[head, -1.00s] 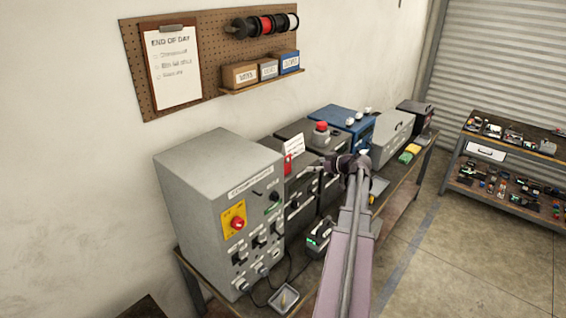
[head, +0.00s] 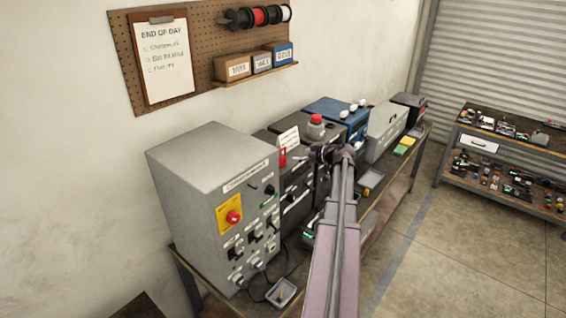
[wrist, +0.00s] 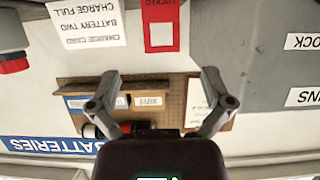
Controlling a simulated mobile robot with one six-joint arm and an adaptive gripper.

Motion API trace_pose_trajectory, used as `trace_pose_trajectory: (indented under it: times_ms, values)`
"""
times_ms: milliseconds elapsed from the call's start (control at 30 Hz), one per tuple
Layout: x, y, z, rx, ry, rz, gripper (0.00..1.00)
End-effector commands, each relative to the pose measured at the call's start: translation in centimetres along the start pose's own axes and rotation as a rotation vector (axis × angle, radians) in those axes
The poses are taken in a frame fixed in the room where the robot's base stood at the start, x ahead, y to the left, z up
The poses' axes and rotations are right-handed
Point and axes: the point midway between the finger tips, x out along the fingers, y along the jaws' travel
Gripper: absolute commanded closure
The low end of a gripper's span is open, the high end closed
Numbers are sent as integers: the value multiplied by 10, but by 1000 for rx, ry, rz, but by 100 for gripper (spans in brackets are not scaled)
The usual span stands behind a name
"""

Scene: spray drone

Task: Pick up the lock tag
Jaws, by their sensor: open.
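The lock tag (head: 283,157) is a small red tag with a white patch, at the front of a dark unit just right of the big grey cabinet in the head view. In the wrist view, which looks upside down, the lock tag (wrist: 161,40) shows at the top middle, cut by the frame edge. My gripper (wrist: 160,76) is open, with nothing between its fingers; the tag lies beyond its fingertips. In the head view my gripper (head: 322,153) is close to the right of the tag, its fingers hard to make out.
A white card (wrist: 86,22) is beside the tag. The grey cabinet (head: 215,190) stands left on the bench; a blue unit (head: 340,118) and grey unit (head: 384,132) stand behind. A small tray (head: 283,293) sits at the front. A shelf rack (head: 505,150) is right, with free floor between.

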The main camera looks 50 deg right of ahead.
Motion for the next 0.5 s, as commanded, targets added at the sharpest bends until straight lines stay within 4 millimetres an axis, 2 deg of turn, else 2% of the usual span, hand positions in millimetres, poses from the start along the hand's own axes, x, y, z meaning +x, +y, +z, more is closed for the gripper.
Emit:
trace_pose_trajectory:
  times_ms: [33, 200, 333, 500]
  values:
    - [11, 1, 3, 0, 0, -2, 0]
    - [34, 1, 2, -1, 0, -1, 0]
    - [45, 1, 2, 0, 0, 0, 0]
    - [49, 0, 1, 1, 0, 1, 0]
